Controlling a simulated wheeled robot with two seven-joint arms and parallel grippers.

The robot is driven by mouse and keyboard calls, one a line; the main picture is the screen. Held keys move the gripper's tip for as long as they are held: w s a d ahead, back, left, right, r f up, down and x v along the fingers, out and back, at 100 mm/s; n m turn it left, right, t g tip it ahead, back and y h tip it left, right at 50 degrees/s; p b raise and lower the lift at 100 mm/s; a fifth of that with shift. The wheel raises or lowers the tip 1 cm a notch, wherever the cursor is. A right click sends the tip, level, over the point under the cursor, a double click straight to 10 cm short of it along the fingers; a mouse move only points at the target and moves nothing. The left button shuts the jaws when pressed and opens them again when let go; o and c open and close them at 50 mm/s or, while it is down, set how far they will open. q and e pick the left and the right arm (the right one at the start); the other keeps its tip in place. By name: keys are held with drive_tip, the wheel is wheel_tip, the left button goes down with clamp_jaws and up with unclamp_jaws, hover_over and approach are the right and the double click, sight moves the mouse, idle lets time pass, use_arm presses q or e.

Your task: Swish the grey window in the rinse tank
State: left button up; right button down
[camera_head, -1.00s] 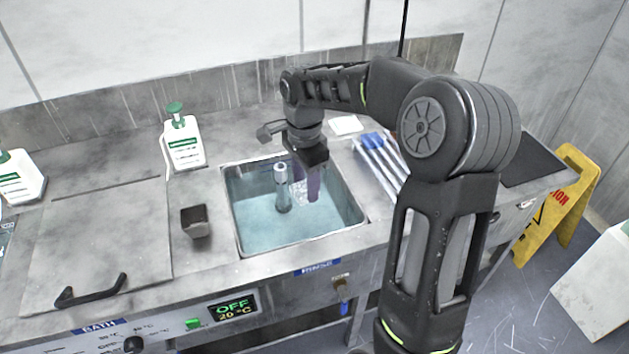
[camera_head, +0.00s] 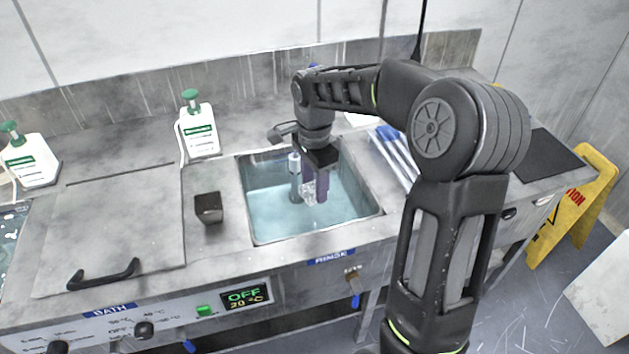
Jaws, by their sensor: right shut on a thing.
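The rinse tank (camera_head: 261,238) is an open steel basin of clear bluish water, set in the counter behind the RINSE label. My right gripper (camera_head: 315,191) points down into it, with purplish fingers, and is shut on a small pale, see-through piece, the grey window (camera_head: 308,189). The window is small and partly covered by the fingers; its lower edge is at or in the water, and I cannot tell how deep. An upright grey pipe (camera_head: 294,178) stands in the tank just left of the window. My left gripper is not in view.
A dark square cup (camera_head: 208,208) stands left of the tank. Further left is the lidded bath (camera_head: 115,225) with a black handle. A white bottle with a green cap (camera_head: 197,130) stands behind. Blue-and-white items (camera_head: 395,150) lie right of the tank.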

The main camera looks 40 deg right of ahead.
wheel_tip(320, 180, down, 13)
drive_tip(key=b, duration=0.8)
drive_tip(key=shift+r, duration=0.1)
wheel_tip(320, 180, up, 2)
drive_tip(key=shift+r+p, duration=0.1)
drive_tip(key=shift+p, duration=0.65)
drive_tip(key=shift+f+b, duration=0.8)
drive_tip(key=shift+f, duration=0.3)
drive_tip(key=shift+r, duration=0.1)
